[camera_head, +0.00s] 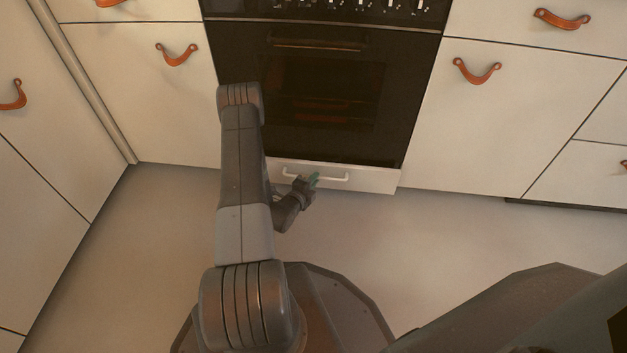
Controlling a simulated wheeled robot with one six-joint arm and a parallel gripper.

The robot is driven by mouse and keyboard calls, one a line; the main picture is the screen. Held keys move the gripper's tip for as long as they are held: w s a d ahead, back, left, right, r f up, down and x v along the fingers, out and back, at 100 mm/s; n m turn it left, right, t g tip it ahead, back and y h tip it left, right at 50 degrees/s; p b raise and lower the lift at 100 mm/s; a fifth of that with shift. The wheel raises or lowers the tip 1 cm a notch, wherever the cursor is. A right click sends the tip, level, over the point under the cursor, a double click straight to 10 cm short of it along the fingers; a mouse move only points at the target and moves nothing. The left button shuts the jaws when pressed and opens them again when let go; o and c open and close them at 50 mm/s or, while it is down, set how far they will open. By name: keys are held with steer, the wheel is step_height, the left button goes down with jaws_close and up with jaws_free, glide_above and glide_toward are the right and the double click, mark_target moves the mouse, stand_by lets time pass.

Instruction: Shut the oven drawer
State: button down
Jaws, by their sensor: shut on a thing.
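The oven drawer (375,181) is a low white front with a pale bar handle (335,179), below the black oven (395,100). Its front lies close to the line of the cabinets beside it; I cannot tell whether a small gap remains behind it. My forearm hides the drawer's left end, and the hand covers part of the handle.
White cabinets with orange leather pulls (477,72) stand on both sides of the oven. Another cabinet run (40,120) meets them at the left corner. The grey floor (430,235) in front is clear, apart from my own base.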

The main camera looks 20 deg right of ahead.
steer(key=w+d, duration=0.1)
steer(key=w, duration=0.1)
steer(key=w+d, duration=0.1)
steer(key=w, duration=0.1)
steer(key=shift+d, duration=0.15)
steer(key=c, duration=1.5)
jaws_free()
steer(key=shift+d, duration=0.1)
steer(key=p, duration=0.4)
glide_toward(315, 170)
steer(key=v, duration=0.4)
steer(key=shift+d, duration=0.1)
